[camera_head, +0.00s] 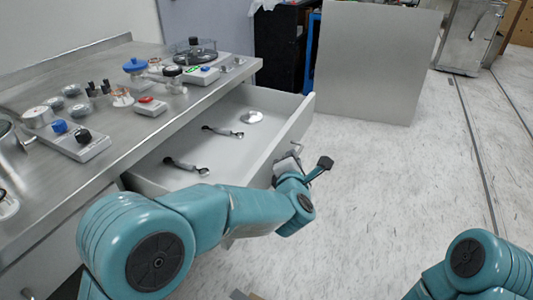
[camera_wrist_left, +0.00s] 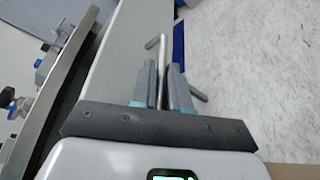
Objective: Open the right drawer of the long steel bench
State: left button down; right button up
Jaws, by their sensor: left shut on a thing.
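The long steel bench (camera_head: 130,100) runs along the left of the head view. Its right drawer (camera_head: 225,155) stands pulled out, with its inside showing. My left gripper (camera_wrist_left: 164,75) is at the drawer's front, its two fingers on either side of the thin metal handle (camera_wrist_left: 162,50), shut on it. In the head view the handle (camera_head: 290,158) is partly hidden by my left wrist. My right arm shows at the lower right, and its gripper is out of view.
Two small dark-ended tools (camera_head: 222,131) (camera_head: 186,166) and a round metal disc (camera_head: 252,117) lie in the drawer. Valves and gauges stand on the bench top. A grey panel (camera_head: 370,65) stands beyond the drawer. Pale floor (camera_head: 390,185) to the right is clear.

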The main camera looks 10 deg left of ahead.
pick_arm(q)
jog(key=s+d, duration=0.2)
jog(key=d, duration=0.4)
jog(key=shift+s+d, duration=0.15)
jog(key=shift+d, duration=0.1)
jog(key=c, duration=1.5)
grip_release()
